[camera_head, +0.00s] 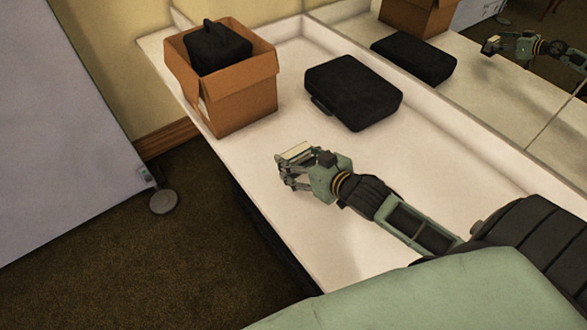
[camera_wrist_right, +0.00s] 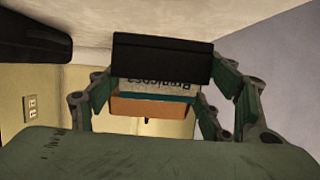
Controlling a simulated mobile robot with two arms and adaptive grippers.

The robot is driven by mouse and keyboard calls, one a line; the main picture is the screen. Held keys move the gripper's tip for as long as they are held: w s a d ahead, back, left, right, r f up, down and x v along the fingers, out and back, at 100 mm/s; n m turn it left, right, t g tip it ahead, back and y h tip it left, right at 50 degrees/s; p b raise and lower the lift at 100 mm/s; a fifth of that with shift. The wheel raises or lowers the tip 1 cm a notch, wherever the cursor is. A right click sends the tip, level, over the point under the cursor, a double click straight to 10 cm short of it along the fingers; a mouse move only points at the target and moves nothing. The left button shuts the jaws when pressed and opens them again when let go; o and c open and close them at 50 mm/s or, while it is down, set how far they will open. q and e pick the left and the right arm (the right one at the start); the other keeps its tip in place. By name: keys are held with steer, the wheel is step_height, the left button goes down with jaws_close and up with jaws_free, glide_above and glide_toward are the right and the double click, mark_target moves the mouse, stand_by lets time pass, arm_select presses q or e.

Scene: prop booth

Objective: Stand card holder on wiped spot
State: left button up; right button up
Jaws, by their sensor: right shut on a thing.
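The card holder (camera_head: 295,152) shows in the head view as a small cream-topped piece at the fingertips of my right gripper (camera_head: 290,168). My right gripper is shut on it, low over the white counter (camera_head: 395,165); I cannot tell whether the holder touches the counter. In the right wrist view, which looks upside down, the holder's black part (camera_wrist_right: 162,60) sits between the fingers, with a lettered pale card beside it. No wiped spot stands out on the counter. My left gripper is not in view.
A cardboard box (camera_head: 245,104) holding a black bag (camera_head: 217,46) stands at the counter's far left. A black case (camera_head: 353,90) lies beyond my right gripper. A mirror (camera_head: 478,95) along the back reflects the case and my arm. The counter's front edge is close by.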

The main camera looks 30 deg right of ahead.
steer(key=shift+w+a+f, duration=0.45)
steer(key=shift+w+a, duration=0.1)
steer(key=shift+w, duration=0.1)
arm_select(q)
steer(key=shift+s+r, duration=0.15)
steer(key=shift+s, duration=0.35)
arm_select(e)
steer(key=shift+f, duration=2)
steer(key=shift+s+f, duration=0.1)
steer(key=o, duration=1.3)
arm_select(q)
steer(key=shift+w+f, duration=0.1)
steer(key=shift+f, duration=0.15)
arm_select(e)
steer(key=v, duration=1.2)
